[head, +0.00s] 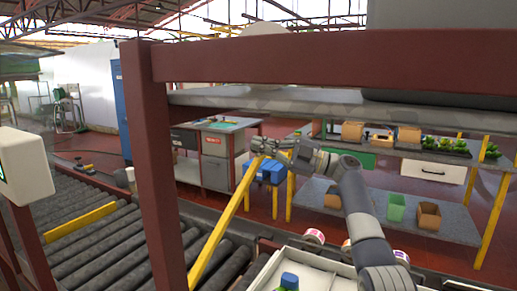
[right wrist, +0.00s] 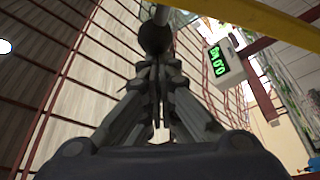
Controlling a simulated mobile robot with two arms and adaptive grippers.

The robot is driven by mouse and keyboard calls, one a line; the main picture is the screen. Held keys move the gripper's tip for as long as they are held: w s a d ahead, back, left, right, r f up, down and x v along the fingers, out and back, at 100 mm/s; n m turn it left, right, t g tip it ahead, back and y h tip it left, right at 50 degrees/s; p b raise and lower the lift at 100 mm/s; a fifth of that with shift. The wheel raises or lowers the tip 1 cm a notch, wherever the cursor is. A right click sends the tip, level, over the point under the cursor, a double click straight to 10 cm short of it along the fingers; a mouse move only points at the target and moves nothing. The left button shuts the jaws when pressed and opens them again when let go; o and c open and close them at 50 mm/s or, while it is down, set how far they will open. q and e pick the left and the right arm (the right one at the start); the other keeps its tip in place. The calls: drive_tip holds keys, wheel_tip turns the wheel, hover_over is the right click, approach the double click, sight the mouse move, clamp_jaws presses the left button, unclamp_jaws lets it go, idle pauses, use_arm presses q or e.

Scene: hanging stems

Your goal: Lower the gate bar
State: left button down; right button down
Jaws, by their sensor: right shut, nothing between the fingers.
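The gate bar is a long yellow bar (head: 226,222) in the head view. It is tilted, rising from the bottom edge beside the roller conveyor to its upper end near the middle. My right gripper (head: 262,146) is at that upper end, with its fingers shut and nothing between them. I cannot tell whether they touch the bar. In the right wrist view the shut fingers (right wrist: 157,85) point at a dark rounded piece (right wrist: 155,36), and a yellow bar (right wrist: 268,20) crosses the top right corner. My left gripper is not in view.
A dark red frame post (head: 155,170) and beam (head: 340,55) stand close in front. A roller conveyor (head: 100,245) runs at left with another yellow bar (head: 82,220) over it. A white tray (head: 318,272) is at bottom. Shelves (head: 350,205) with boxes stand behind my right arm.

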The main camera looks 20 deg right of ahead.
drive_tip(key=shift+w+d+f+m+b, duration=0.15)
drive_tip(key=shift+w+d+f+b, duration=0.1)
drive_tip(key=shift+f, duration=0.15)
drive_tip(key=shift+w+d+f+m+b, duration=0.15)
drive_tip(key=shift+d+f+b, duration=0.1)
drive_tip(key=shift+f, duration=0.15)
drive_tip(key=shift+s, duration=0.1)
